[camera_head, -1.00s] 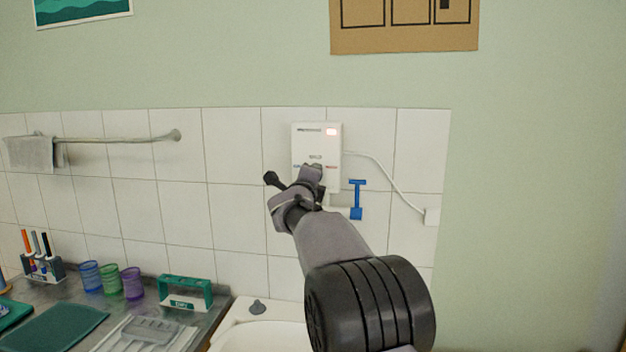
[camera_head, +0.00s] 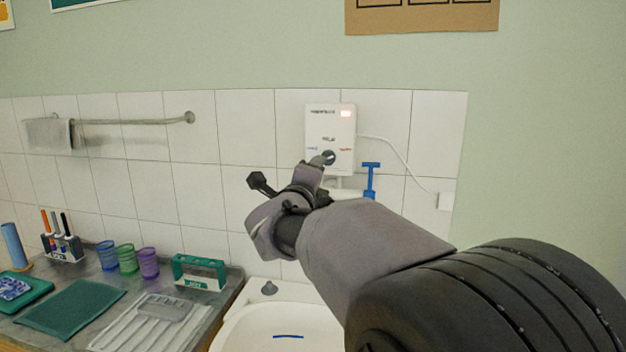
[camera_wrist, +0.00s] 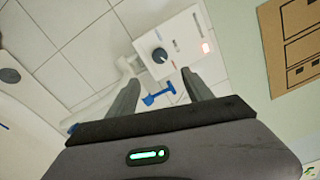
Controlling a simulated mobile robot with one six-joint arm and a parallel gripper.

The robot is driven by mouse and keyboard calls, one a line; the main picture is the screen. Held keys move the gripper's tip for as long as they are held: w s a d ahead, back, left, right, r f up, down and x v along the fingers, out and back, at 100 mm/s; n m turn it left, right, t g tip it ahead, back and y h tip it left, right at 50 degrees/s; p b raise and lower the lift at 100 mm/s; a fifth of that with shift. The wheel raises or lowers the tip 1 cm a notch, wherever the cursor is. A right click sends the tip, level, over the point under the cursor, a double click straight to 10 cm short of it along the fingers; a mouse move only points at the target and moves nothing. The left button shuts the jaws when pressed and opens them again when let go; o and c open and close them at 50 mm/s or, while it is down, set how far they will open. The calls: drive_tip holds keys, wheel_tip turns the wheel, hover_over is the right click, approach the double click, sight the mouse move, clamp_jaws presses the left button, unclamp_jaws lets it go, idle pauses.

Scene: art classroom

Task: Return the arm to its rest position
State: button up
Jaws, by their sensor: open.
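My gripper (camera_head: 290,173) is open with nothing between its fingers. It is raised in front of the tiled wall, below and left of the white water heater box (camera_head: 322,117) in the head view. In the wrist view, the gripper's two fingers (camera_wrist: 160,80) are spread apart, with the heater (camera_wrist: 185,35) beyond their tips. The heater has a dark round knob (camera_wrist: 160,55) and a lit red display. A blue lever (camera_head: 371,178) is on the white fitting below it; it also shows between the fingers in the wrist view (camera_wrist: 158,95). My forearm hides part of the wall.
A white sink (camera_head: 255,328) is below my arm. A towel rail (camera_head: 135,121) crosses the wall at left.

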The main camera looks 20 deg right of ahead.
drive_tip(key=shift+s+a, duration=0.4)
drive_tip(key=shift+s, duration=0.2)
drive_tip(key=s+a+f+n+y, duration=0.5)
drive_tip(key=s+a+n+y, duration=0.65)
drive_tip(key=a+n, duration=0.2)
drive_tip(key=s+a+f+n+g, duration=0.1)
drive_tip(key=s+f+n+g, duration=0.3)
drive_tip(key=s+f, duration=0.4)
drive_tip(key=s+a+f+n+g, duration=0.1)
drive_tip(key=s+f+n+g, duration=0.4)
drive_tip(key=s, duration=1.2)
wheel_tip(320, 180, down, 4)
drive_tip(key=shift+a+f+n, duration=0.2)
drive_tip(key=shift+n, duration=0.35)
